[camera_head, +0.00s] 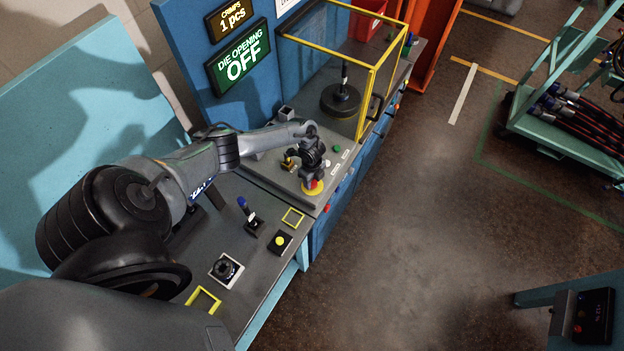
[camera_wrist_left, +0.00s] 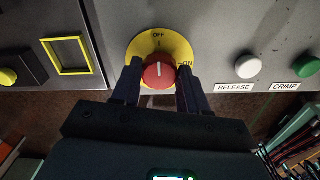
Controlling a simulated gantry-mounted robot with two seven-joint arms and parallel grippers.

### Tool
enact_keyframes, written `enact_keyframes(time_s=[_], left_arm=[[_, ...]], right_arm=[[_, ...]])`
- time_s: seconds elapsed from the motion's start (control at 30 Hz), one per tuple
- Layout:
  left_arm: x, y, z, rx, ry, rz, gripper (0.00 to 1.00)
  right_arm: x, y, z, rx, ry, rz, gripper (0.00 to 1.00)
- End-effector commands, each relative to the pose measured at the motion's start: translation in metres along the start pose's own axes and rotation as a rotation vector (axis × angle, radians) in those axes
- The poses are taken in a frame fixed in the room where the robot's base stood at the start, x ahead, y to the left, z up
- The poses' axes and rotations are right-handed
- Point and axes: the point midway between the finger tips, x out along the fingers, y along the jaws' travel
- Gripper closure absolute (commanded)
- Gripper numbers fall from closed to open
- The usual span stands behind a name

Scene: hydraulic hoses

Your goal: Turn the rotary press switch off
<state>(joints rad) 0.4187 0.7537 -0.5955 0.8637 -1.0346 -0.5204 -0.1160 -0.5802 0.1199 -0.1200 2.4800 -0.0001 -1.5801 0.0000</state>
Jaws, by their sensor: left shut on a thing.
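The rotary press switch is a red knob (camera_wrist_left: 157,75) on a round yellow plate (camera_wrist_left: 176,47) marked OFF at the top and ON at the right. The knob's white line points up, toward OFF. My left gripper (camera_wrist_left: 158,80) has one finger on each side of the knob and is shut on it. In the head view my left gripper (camera_head: 316,173) reaches down over the yellow plate (camera_head: 306,189) at the front corner of the press panel and hides part of the knob. My right gripper is in neither view.
A white RELEASE button (camera_wrist_left: 248,66) and a green CRIMP button (camera_wrist_left: 306,66) sit right of the switch. A yellow-framed guard (camera_head: 372,92) encloses the press. A green sign (camera_head: 240,58) reads DIE OPENING OFF. A hose cart (camera_head: 560,140) stands at the right beyond clear floor.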

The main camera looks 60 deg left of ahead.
Motion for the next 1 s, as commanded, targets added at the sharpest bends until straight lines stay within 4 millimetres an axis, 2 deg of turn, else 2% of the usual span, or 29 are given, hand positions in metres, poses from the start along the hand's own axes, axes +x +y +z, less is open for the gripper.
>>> enact_keyframes(time_s=[0.03,0.2,0.47,0.63,0.77,1.0], left_arm=[[-0.001,0.0,0.0,-0.001,0.001,0.0,0.55],[-0.001,0.0,0.0,0.0,0.001,-0.001,0.31],[-0.001,0.0,0.0,0.0,0.0,0.0,0.31],[-0.009,-0.001,0.0,0.002,0.0,-0.002,0.31],[-0.026,-0.001,0.001,0.002,-0.002,-0.002,0.31],[-0.068,-0.001,0.0,0.003,0.001,-0.004,0.31]], right_arm=[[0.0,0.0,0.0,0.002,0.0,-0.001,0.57],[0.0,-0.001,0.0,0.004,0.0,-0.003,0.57],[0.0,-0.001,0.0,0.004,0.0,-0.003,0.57],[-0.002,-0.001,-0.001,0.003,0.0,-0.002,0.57],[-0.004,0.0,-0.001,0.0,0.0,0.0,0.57],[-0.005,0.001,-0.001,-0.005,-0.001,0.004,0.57]])
